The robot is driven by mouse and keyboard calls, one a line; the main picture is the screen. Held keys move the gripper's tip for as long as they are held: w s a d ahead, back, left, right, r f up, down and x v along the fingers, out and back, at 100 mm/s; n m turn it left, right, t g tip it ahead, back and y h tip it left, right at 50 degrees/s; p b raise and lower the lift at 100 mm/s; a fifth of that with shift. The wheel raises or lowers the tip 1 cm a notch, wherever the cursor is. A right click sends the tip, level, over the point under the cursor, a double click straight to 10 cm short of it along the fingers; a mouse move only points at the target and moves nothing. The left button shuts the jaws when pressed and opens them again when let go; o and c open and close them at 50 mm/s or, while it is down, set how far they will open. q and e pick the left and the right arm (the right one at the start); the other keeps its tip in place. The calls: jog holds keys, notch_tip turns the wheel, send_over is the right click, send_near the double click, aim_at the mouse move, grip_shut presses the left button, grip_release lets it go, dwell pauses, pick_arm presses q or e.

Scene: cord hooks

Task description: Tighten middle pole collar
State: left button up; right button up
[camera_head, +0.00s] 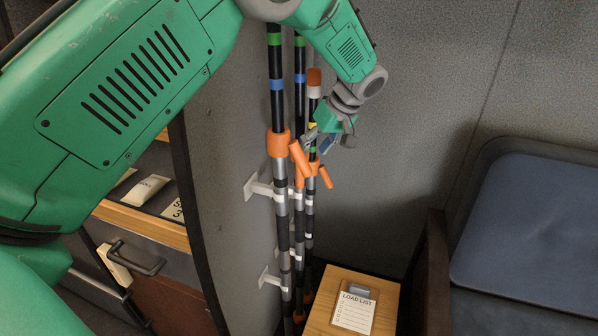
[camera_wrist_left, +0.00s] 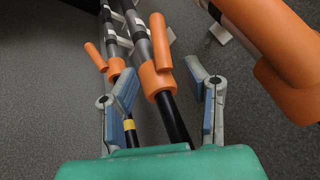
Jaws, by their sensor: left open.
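Three upright poles stand close together in the head view. The middle pole (camera_head: 300,62) has green and blue bands. In the left wrist view its orange collar (camera_wrist_left: 155,78) shows with a side lever (camera_wrist_left: 161,42), and black shaft below it. In the head view that collar is largely hidden. My left gripper (camera_head: 318,140) is open beside the poles; in the left wrist view its fingertips (camera_wrist_left: 160,80) lie on either side of the middle pole at about the collar, apart from it. I cannot tell the depth between fingertips and collar. My right gripper is out of view.
The near pole's orange collar (camera_head: 278,144) is close to my gripper and looms large in the left wrist view (camera_wrist_left: 285,80). The far pole has another collar (camera_wrist_left: 115,66). White wall brackets (camera_head: 262,187) hold the poles. A wooden box with a load list (camera_head: 355,309) stands below.

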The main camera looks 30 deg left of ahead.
pick_arm(q)
jog(key=x, duration=0.8)
jog(key=shift+s+f, duration=0.1)
jog(key=shift+f, duration=0.3)
jog(key=shift+a+f, duration=0.2)
jog(key=shift+f, duration=0.05)
